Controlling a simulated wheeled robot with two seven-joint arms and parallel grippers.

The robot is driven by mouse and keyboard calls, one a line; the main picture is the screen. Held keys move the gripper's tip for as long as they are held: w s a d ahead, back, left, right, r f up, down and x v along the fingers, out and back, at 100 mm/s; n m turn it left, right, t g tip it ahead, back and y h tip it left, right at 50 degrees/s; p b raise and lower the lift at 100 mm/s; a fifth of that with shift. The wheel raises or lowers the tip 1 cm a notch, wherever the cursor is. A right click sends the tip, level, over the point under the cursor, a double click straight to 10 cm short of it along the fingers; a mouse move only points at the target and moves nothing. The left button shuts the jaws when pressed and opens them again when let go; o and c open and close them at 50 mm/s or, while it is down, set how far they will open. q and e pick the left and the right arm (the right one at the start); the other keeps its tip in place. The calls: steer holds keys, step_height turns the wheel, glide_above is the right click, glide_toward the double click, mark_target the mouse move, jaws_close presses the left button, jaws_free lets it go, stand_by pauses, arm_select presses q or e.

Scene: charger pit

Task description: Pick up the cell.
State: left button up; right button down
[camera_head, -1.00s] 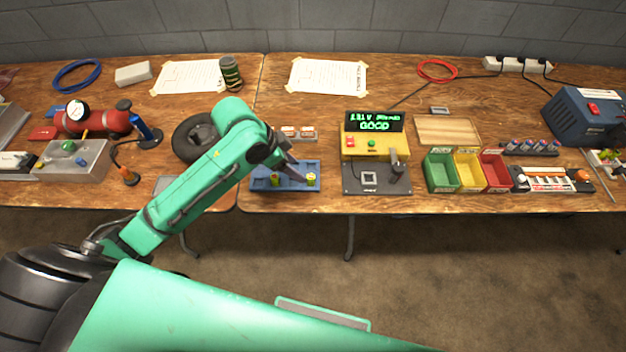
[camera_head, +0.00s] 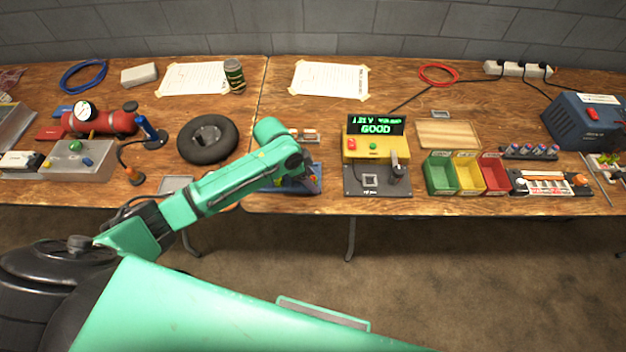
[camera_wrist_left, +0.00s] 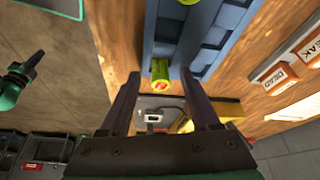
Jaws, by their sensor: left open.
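A yellow-green cell (camera_wrist_left: 160,72) stands in the blue tray (camera_wrist_left: 167,28) and shows in the left wrist view between my left fingertips. My left gripper (camera_wrist_left: 160,80) is open around or just short of it, with a gap on each side; I cannot tell the exact depth. A second yellow-green cell shows cut off at the top edge of that view. In the head view, my left arm covers most of the tray (camera_head: 290,189) and the cells, and the left gripper (camera_head: 312,180) shows small at the tray's right part.
The yellow tester (camera_head: 362,146), its display reading GOOD, stands just right of the tray. Green (camera_head: 441,174), yellow (camera_head: 468,172) and red (camera_head: 494,170) bins stand further right. A black tyre-like ring (camera_head: 190,150) lies left. DEAD and WEAK labels sit behind the tray.

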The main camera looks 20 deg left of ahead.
arm_select(q)
steer(key=shift+w+f, duration=0.1)
steer(key=shift+f, duration=0.05)
jaws_close()
